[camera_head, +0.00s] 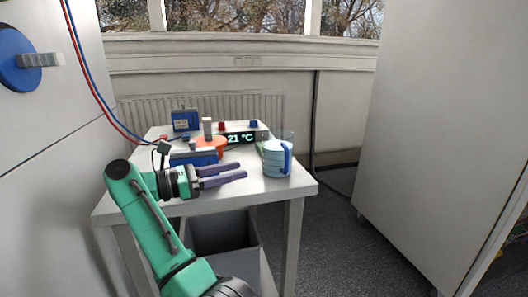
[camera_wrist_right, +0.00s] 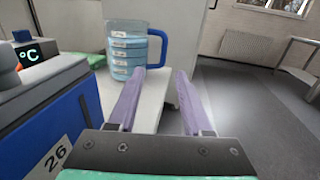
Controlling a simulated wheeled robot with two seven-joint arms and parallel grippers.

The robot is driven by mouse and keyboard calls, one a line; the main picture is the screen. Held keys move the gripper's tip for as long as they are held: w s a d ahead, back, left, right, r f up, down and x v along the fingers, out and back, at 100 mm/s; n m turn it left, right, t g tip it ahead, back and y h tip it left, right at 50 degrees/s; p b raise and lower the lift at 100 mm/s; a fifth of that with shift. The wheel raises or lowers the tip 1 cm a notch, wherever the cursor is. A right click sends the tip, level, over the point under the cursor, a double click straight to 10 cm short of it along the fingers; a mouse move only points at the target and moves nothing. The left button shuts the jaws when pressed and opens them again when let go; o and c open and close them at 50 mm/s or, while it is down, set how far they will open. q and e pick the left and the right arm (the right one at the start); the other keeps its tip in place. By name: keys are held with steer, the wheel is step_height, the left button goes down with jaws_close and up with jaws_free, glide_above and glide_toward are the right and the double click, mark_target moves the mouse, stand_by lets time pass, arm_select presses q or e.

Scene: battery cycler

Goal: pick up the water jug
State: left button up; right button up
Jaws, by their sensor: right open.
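The water jug (camera_head: 273,161) stands upright near the right end of the white table. It is pale blue and see-through, with a dark blue handle on its right side in the head view. In the right wrist view the jug (camera_wrist_right: 126,55) shows stacked white labels, and its handle is beyond the fingertips. My right gripper (camera_head: 243,171) is open and empty over the table, to the left of the jug and apart from it. Its two purple fingers (camera_wrist_right: 161,72) point towards the jug's handle side. My left gripper is not in view.
The white table (camera_head: 246,189) also holds a temperature display (camera_head: 240,139), an orange item (camera_head: 212,143), a blue box (camera_head: 186,119) and a blue-and-white case (camera_head: 193,158) close behind my right gripper. A grey bin (camera_head: 225,236) is below. Floor to the right is clear.

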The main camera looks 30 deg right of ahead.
glide_toward(287, 159)
steer(key=d, duration=0.3)
steer(key=shift+s+d+f, duration=0.1)
steer(key=shift+d+f, duration=0.1)
steer(key=shift+d, duration=0.05)
steer(key=d, duration=0.2)
steer(key=d+p, duration=0.1)
steer(key=d, duration=0.1)
steer(key=s+d+p, duration=0.1)
steer(key=d, duration=0.1)
steer(key=shift+d, duration=0.3)
steer(key=shift+d+f, duration=0.1)
steer(key=shift+d, duration=0.15)
steer(key=shift+a, duration=0.1)
jaws_close()
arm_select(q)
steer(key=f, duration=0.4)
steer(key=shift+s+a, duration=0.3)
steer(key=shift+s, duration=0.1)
